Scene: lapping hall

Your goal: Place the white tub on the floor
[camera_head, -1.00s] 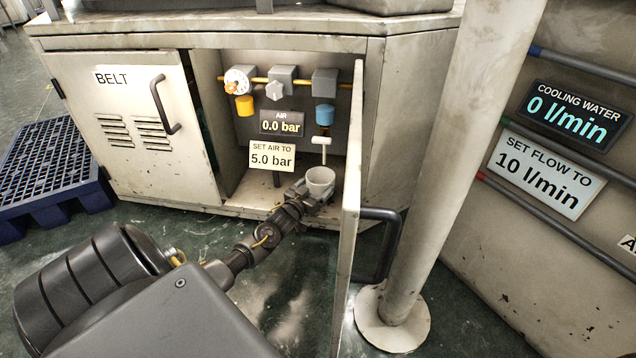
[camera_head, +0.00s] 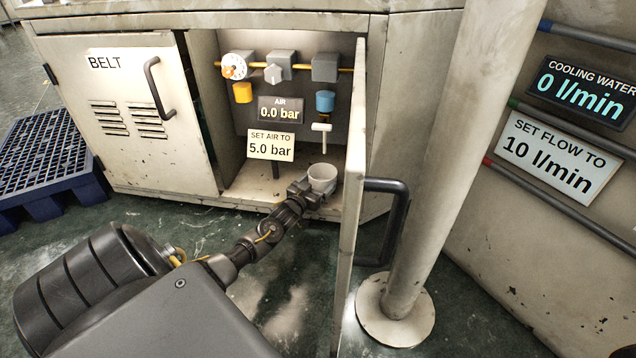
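The white tub (camera_head: 322,177) is a small open cup, upright at the front of the open cabinet compartment, below a white T-shaped handle. My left gripper (camera_head: 312,192) is at the tub's near left side, its fingers against or around the tub's lower part. The tub hides the fingertips, so I cannot tell whether they grip it or whether the tub rests on the cabinet floor. The dark green floor (camera_head: 285,300) shows below the cabinet. My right gripper is not in view.
An open cabinet door (camera_head: 351,215) with a black handle stands edge-on just right of the tub. A thick round post (camera_head: 425,190) on a disc base is beyond it. The closed BELT door (camera_head: 130,130) and a blue pallet (camera_head: 48,165) are at left. Floor before the cabinet is partly clear.

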